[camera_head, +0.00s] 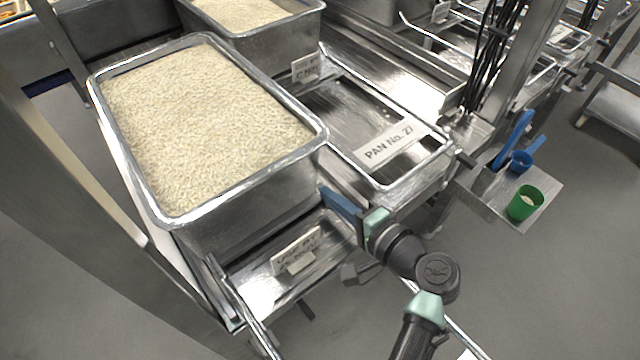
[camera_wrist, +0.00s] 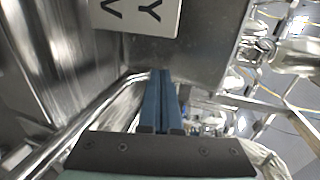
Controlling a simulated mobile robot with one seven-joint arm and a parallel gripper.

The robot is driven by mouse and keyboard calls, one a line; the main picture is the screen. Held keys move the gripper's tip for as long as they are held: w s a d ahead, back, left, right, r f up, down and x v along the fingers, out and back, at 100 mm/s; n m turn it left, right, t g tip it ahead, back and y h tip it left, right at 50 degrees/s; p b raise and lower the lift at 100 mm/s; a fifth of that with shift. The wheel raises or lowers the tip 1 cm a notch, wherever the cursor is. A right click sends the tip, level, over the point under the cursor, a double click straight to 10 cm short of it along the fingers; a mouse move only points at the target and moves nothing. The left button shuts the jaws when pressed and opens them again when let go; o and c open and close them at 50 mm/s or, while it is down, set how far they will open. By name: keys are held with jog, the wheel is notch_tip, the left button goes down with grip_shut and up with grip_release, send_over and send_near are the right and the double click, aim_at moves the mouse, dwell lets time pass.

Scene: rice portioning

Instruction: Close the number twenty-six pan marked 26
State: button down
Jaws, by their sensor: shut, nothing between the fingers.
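A large steel pan (camera_head: 210,225) full of white rice stands at the left of the head view. I cannot read a 26 on it. Below its front, a steel tray or shelf carries a white label (camera_head: 298,250) whose text is too blurred to read. My gripper (camera_head: 326,192) has its blue fingers together and empty, close to the pan's front right corner. I cannot tell whether they touch it. In the wrist view the shut fingers (camera_wrist: 161,75) point towards metal surfaces, and a white label (camera_wrist: 137,14) with large letters shows above them.
A flat, open-framed steel tray with a "PAN No. 27" label (camera_head: 395,142) lies to the right. Another rice pan (camera_head: 262,45) stands behind. A small side shelf (camera_head: 545,200) holds a green cup (camera_head: 525,203) and a blue scoop (camera_head: 520,162). Grey floor is clear at the lower right.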

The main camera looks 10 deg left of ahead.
aim_at(308, 176)
jog(key=shift+w+a+r, duration=0.2)
jog(key=shift+w+a, duration=1)
jog(key=shift+a, duration=0.15)
